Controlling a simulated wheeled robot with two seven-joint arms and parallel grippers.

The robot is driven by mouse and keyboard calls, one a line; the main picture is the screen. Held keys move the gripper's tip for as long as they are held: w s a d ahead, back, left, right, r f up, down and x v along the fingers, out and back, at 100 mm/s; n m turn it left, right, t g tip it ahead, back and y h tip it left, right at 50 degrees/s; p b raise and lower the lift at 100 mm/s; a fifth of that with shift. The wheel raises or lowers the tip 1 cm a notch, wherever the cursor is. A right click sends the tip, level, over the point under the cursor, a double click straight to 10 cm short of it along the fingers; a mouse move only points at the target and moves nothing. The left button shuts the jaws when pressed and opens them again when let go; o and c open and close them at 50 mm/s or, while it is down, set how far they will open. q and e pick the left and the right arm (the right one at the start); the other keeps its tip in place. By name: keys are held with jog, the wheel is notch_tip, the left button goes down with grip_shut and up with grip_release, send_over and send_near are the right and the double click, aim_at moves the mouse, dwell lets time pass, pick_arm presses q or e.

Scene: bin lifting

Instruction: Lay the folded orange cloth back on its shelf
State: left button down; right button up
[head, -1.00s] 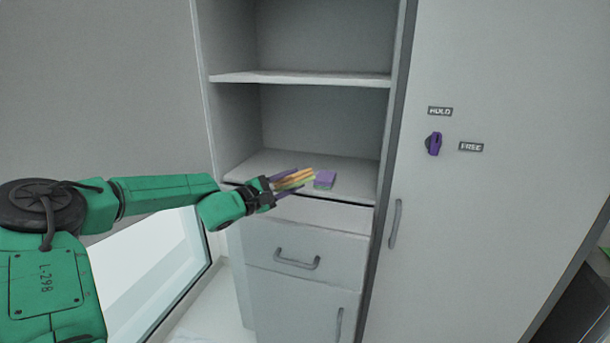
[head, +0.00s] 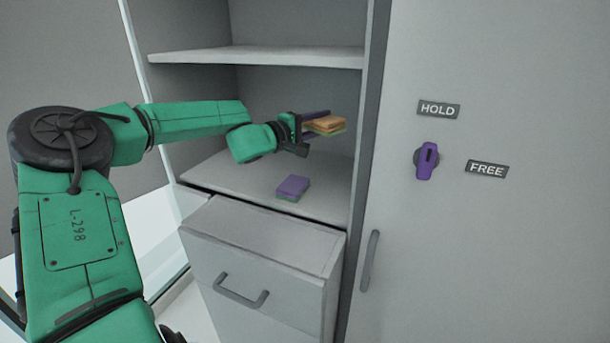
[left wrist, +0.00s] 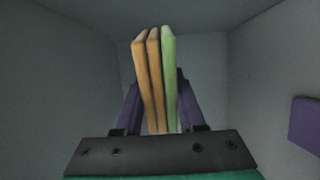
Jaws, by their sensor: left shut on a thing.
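The folded orange cloth (head: 325,122) has orange layers and a pale green layer along one side. My left gripper (head: 318,124) is shut on it and holds it inside the open shelf compartment, above the shelf board (head: 237,184) and apart from it. In the left wrist view the cloth (left wrist: 150,75) stands between the two purple fingers, with the green layer on the right. My right gripper is not in view.
A purple and green sponge-like block (head: 293,188) lies on the same shelf board, near its front edge; it shows at the right in the left wrist view (left wrist: 306,125). An upper shelf (head: 260,57) is above. A drawer (head: 255,260) stands below. A purple knob (head: 427,160) is on the right panel.

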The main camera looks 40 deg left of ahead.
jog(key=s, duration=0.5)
pick_arm(q)
jog(key=f, duration=0.5)
jog(key=f+b, duration=0.1)
jog(key=f, duration=0.4)
jog(key=s+f, duration=0.1)
jog(key=f, duration=0.3)
jog(key=shift+a+f+b, duration=0.15)
jog(key=shift+f+b, duration=0.2)
jog(key=shift+f, duration=0.05)
jog(key=f, duration=0.1)
jog(key=f+b, duration=0.1)
jog(key=b, duration=0.1)
jog(key=shift+s+f, duration=0.25)
jog(key=shift+f, duration=0.15)
jog(key=shift+r, duration=0.15)
jog(key=c, duration=0.8)
grip_release()
jog(key=o, duration=0.3)
jog(key=shift+w, duration=0.1)
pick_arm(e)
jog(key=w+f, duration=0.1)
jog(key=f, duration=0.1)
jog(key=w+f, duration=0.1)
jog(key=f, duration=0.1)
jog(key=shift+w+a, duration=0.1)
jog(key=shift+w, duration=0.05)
